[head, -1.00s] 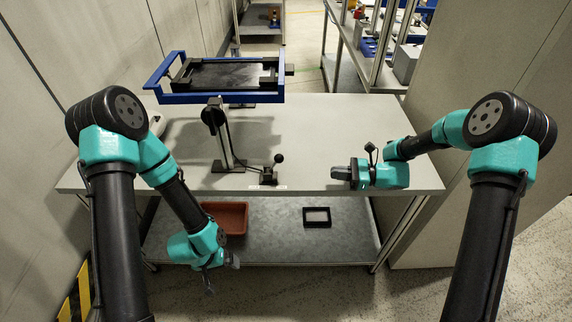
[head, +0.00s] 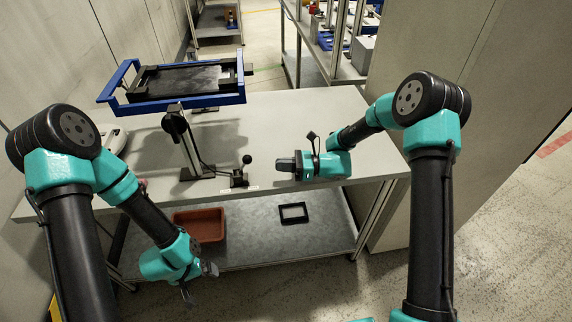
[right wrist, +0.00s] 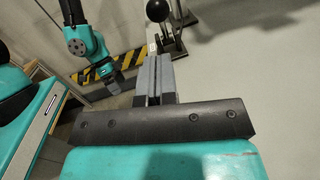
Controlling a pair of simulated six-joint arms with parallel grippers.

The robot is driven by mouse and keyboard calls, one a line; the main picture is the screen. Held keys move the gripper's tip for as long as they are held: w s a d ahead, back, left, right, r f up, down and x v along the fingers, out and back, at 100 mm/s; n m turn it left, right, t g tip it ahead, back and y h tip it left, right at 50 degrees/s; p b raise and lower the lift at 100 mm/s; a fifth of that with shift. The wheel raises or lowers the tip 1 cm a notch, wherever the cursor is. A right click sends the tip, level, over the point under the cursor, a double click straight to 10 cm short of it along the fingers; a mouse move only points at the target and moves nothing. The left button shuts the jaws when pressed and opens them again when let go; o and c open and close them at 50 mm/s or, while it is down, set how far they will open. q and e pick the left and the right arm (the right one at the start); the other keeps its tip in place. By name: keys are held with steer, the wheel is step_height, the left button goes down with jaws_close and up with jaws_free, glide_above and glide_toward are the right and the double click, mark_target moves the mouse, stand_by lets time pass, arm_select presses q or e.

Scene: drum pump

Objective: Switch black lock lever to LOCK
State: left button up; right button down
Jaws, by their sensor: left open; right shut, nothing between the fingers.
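The black lock lever (head: 247,160) has a ball knob and rises from a small black base (head: 238,180) near the table's front edge. It stands roughly upright, leaning slightly right in the head view. Which setting it is in cannot be read. My right gripper (head: 280,165) is shut and empty, low over the table just right of the lever, apart from it. In the right wrist view the ball knob (right wrist: 157,10) shows beyond my shut fingers (right wrist: 153,78). My left gripper (head: 200,282) is open and empty, low in front of the table.
A black post (head: 187,145) carries a blue-framed tray (head: 215,101) left of the lever. A red-brown bin (head: 205,226) and a black frame (head: 293,213) lie on the lower shelf. The tabletop (head: 290,115) behind my right gripper is clear.

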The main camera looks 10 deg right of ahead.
mark_target(243, 165)
steer(key=a, duration=0.7)
steer(key=shift+w+r, duration=0.2)
steer(key=shift+w, duration=0.2)
steer(key=shift+r, duration=0.1)
